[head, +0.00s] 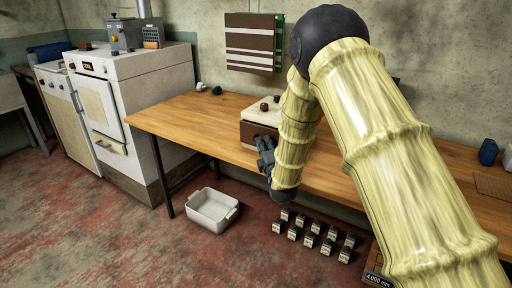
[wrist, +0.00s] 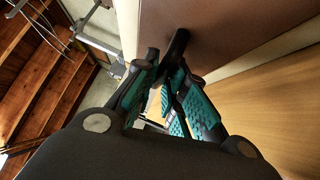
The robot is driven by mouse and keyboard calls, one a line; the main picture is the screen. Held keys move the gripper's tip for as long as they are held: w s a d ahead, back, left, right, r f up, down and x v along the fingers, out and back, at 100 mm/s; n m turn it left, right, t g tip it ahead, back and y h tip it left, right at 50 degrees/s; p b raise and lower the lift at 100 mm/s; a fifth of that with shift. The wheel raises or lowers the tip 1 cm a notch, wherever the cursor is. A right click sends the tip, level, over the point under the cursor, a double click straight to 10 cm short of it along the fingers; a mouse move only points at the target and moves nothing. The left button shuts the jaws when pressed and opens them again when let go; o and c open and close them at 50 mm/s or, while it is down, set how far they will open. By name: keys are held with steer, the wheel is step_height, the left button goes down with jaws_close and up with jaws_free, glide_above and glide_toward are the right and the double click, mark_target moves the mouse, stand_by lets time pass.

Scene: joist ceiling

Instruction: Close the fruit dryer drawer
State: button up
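The fruit dryer (head: 258,110) is a cream box with a brown front and small dark knobs on top, standing on the wooden table. My arm hides its right side. My gripper (head: 265,155) is at the dryer's front, near the table's front edge. In the wrist view a brown panel (wrist: 225,28), which looks like the drawer front, fills the top, with a dark handle (wrist: 176,42) sticking out. My teal-padded fingers (wrist: 165,68) come close together at this handle. Whether they grip it or only touch it is unclear. How far the drawer stands out is hidden.
The wooden table (head: 185,115) is mostly clear left of the dryer. A white bin (head: 212,208) and several small boxes (head: 312,233) are on the floor in front. A white stove (head: 130,110) stands at left. A brown striped panel (head: 250,42) hangs on the wall.

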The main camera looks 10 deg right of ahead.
steer(key=shift+o, duration=0.3)
steer(key=s+d+f, duration=0.1)
steer(key=s, duration=1)
steer(key=shift+s+d+f, duration=0.3)
steer(key=shift+s, duration=0.1)
steer(key=shift+f, duration=0.15)
steer(key=s+d+f+m+g+h, duration=0.1)
steer(key=s+d+f+m+g, duration=0.2)
steer(key=s+f, duration=0.45)
steer(key=s+d+f+m+g+h, duration=0.1)
steer(key=s+f+m+g, duration=0.25)
steer(key=f, duration=0.65)
steer(key=s+d+f+m+g+h, duration=0.1)
steer(key=s+d+f+m+g, duration=0.2)
steer(key=s+f, duration=0.45)
steer(key=s+f+m+g, duration=0.4)
steer(key=s+f+m, duration=0.2)
steer(key=s+f, duration=0.4)
steer(key=s+d+f+m+g, duration=0.1)
steer(key=s+f+m+g, duration=0.15)
steer(key=s, duration=0.85)
steer(key=s+d+f+m+g, duration=0.1)
steer(key=s+m+g, duration=0.3)
steer(key=s, duration=0.7)
step_height(320, 180, up, 13)
steer(key=p, duration=1.3)
steer(key=shift+w+a+f+t+p, duration=0.15)
steer(key=shift+t+p, duration=0.15)
steer(key=shift+p, duration=0.05)
